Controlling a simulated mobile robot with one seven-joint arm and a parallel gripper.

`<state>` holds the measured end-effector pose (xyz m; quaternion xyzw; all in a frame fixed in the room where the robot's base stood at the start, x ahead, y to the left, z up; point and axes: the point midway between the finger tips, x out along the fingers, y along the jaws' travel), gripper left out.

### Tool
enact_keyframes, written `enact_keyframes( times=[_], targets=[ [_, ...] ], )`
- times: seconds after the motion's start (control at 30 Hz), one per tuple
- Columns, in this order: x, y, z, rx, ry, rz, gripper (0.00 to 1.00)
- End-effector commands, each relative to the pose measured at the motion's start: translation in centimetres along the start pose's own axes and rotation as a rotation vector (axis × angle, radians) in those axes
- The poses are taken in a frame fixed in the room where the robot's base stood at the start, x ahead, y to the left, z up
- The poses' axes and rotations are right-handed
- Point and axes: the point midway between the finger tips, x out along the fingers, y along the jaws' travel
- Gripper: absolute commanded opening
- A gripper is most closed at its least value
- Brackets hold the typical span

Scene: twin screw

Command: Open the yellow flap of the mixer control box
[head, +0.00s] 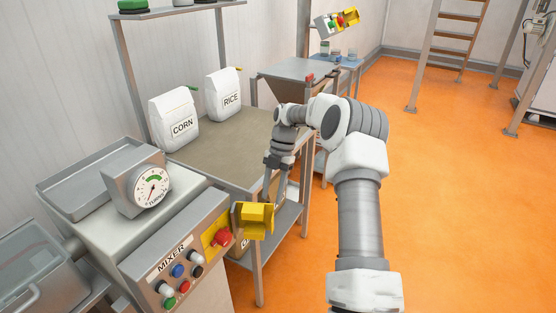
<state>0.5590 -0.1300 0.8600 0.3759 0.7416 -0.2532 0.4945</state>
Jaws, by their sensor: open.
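The mixer control box (178,262) is at lower left, with a sloped grey panel labelled MIXER. Its yellow flap (257,222) stands out from the panel's right end, swung away from the yellow plate (210,241). The red button (222,237) on that plate is uncovered. My gripper (267,192) points down just above and behind the flap, with its jaws open and nothing seen between them. The fingertips are small and partly hidden near the flap's upper edge; I cannot tell whether they touch it.
A dial scale (152,187) stands behind the panel. A table (222,157) carries CORN (174,117) and RICE (224,95) bags. Another box with a yellow flap (348,17) is at the back. A ladder (452,40) stands at upper right. The orange floor to the right is clear.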

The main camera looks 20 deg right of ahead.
Motion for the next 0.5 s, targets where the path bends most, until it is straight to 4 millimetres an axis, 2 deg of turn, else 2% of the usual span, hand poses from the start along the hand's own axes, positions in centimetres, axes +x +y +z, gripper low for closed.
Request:
enact_keyframes(
  times=[0.03, 0.2, 0.4, 0.5],
  targets=[
    [-1.6, 0.1, -0.1, 0.000, -0.003, 0.003, 0.45],
    [-5.7, 0.1, -0.1, -0.002, -0.002, 0.003, 0.45],
    [-9.5, 0.1, -0.1, -0.002, 0.000, 0.001, 0.45],
    [-10.7, 0.1, -0.1, -0.002, 0.000, 0.001, 0.45]
  ],
)
